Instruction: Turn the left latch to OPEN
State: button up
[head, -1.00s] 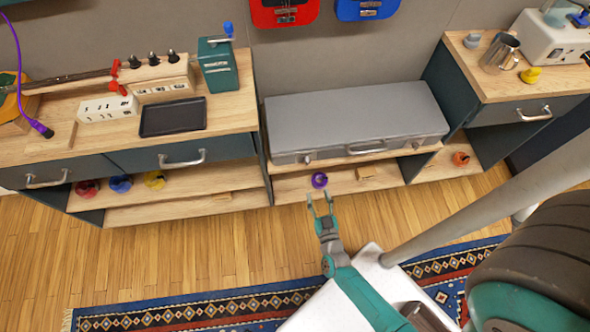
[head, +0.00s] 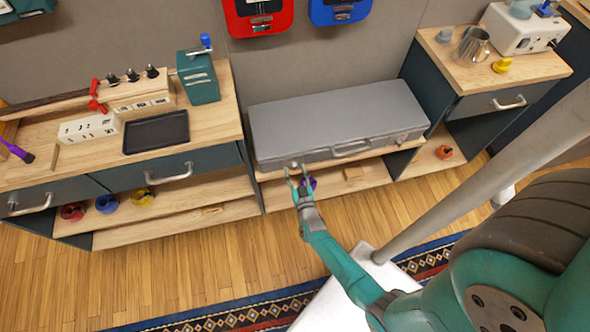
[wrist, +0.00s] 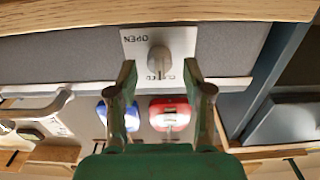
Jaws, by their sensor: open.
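The grey case (head: 335,115) lies on a low shelf, its front towards me. Its left latch is a grey knob (wrist: 158,60) on a pale plate (wrist: 133,42) marked OPEN and CLOSED, shown upside down in the wrist view. The knob's dark line points to the CLOSED label, which it partly covers. My gripper (wrist: 160,85) is open, its two fingertips just short of the knob, one to either side. No contact shows. In the head view my gripper (head: 297,172) is at the left part of the case front and hides the latch.
The case handle (head: 350,149) and right latch (head: 401,137) are to the right. The left cabinet (wrist: 245,75) stands close beside the case. Open floor lies in front.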

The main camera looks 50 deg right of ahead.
jog(key=shift+w+d, duration=0.3)
jog(key=shift+w, duration=0.1)
grip_shut()
